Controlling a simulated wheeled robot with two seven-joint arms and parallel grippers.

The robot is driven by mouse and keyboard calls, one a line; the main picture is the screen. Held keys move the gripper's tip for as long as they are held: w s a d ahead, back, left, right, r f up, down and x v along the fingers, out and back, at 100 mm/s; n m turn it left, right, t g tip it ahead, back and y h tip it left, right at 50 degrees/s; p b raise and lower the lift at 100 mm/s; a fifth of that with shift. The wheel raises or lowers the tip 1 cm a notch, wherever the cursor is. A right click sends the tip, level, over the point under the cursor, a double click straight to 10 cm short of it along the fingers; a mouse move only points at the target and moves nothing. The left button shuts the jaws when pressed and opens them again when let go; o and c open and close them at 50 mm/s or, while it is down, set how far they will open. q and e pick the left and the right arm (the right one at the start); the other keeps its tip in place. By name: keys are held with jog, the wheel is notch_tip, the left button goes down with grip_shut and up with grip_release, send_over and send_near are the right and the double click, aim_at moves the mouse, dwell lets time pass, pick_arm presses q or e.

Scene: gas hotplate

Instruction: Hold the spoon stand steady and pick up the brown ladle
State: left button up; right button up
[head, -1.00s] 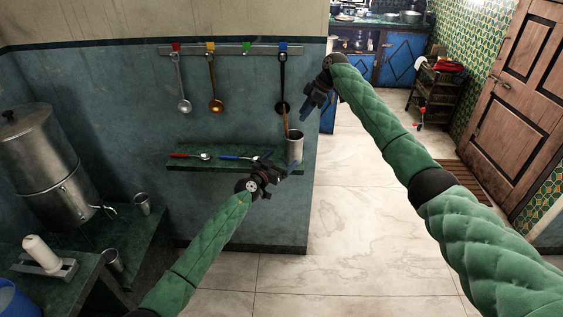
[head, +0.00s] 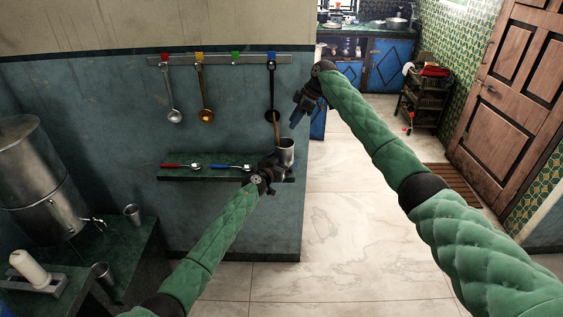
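The spoon stand (head: 287,148) is a grey metal cup upright at the right end of the green wall shelf. The brown ladle (head: 277,131) stands in it, its brown handle rising and leaning left; its lower end is hidden inside the cup. My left gripper (head: 274,168) is at the stand's lower front left and hides part of it; I cannot tell whether it touches or how far its fingers are apart. My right gripper (head: 299,112) hangs above and right of the stand, apart from the ladle, fingers pointing down; their opening is unclear.
A wall rail (head: 220,60) holds several coloured hooks with hanging ladles; a black one (head: 271,90) hangs just above the brown handle. Red- and blue-handled spoons lie on the shelf (head: 205,173). A metal urn (head: 40,180) stands left.

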pick_arm(q)
jog(key=c, duration=1.1)
pick_arm(e)
jog(key=shift+o, duration=0.2)
jog(key=shift+a, duration=0.1)
notch_tip(320, 180, up, 5)
jog(key=s+a+m+t+h, duration=0.3)
jog(key=m, duration=0.6)
jog(key=m+t, duration=0.1)
jog(key=m, duration=0.1)
send_over(278, 142)
jog(key=shift+h, duration=0.3)
jog(key=shift+w+a+f, duration=0.1)
jog(key=shift+w+f, duration=0.05)
jog(key=shift+f, duration=1.35)
jog(key=shift+w+a+f, duration=0.1)
jog(key=shift+f, duration=1.35)
jog(key=shift+w+f, duration=0.15)
jog(key=shift+f, duration=1.35)
